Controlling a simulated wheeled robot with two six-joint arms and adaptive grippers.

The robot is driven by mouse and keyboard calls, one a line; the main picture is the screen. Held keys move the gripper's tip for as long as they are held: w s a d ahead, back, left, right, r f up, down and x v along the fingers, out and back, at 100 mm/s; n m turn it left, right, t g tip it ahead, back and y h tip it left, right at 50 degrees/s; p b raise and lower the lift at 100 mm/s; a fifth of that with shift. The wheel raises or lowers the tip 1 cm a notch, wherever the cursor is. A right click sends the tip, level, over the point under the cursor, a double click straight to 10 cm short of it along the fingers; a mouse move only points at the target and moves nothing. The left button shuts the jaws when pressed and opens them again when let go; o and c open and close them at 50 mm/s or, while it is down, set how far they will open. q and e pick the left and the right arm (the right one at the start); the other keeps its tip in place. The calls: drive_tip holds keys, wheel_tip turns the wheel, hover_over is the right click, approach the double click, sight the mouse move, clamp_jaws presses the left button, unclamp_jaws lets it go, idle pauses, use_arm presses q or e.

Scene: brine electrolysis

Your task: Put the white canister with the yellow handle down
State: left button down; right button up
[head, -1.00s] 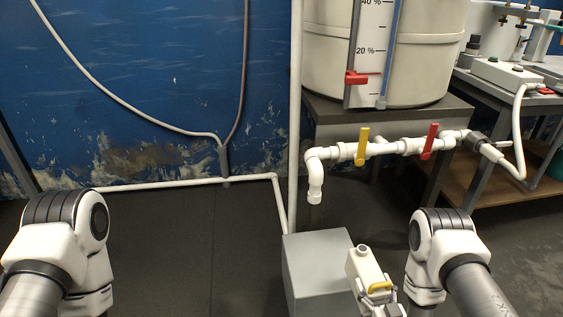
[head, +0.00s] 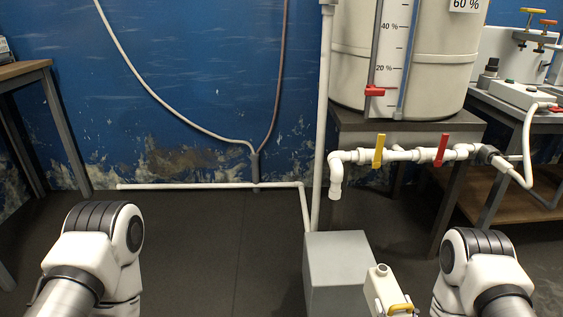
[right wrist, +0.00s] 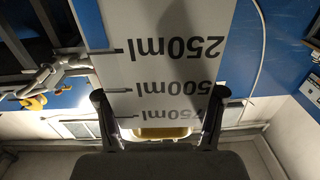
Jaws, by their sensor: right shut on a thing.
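The white canister (head: 378,286) with a yellow handle (head: 401,309) is at the bottom of the head view, right of centre, its neck upward and tilted in the picture. My right gripper (right wrist: 160,97) is shut on it. In the right wrist view the canister (right wrist: 150,50) lies between the two fingers, its volume marks upside down and its yellow handle (right wrist: 160,132) low between them. The canister overlaps the right edge of the grey box (head: 335,247) in the head view; I cannot tell whether they touch. Its lower part is cut off. My left gripper is out of view.
A white pipe with yellow (head: 379,151) and red (head: 441,150) valve levers runs above the grey box, its spout (head: 335,189) pointing down. A large tank (head: 440,60) stands behind on a stand. A table (head: 25,70) is at left. The dark floor (head: 225,250) left of the box is clear.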

drive_tip(key=w+a+r+y, duration=0.1)
drive_tip(key=w+a+r, duration=0.4)
drive_tip(key=a+r, duration=0.5)
drive_tip(key=s+d+r+h+p, duration=0.1)
drive_tip(key=s+r+p, duration=0.1)
drive_tip(key=r+p, duration=1.6)
drive_tip(key=s+d+r+h+p, duration=0.1)
drive_tip(key=s+r+p, duration=0.1)
drive_tip(key=r+p, duration=1.6)
drive_tip(key=shift+s+r+m, duration=0.3)
drive_tip(key=shift+s+m, duration=0.05)
drive_tip(key=shift+m, duration=0.05)
drive_tip(key=shift+d, duration=0.1)
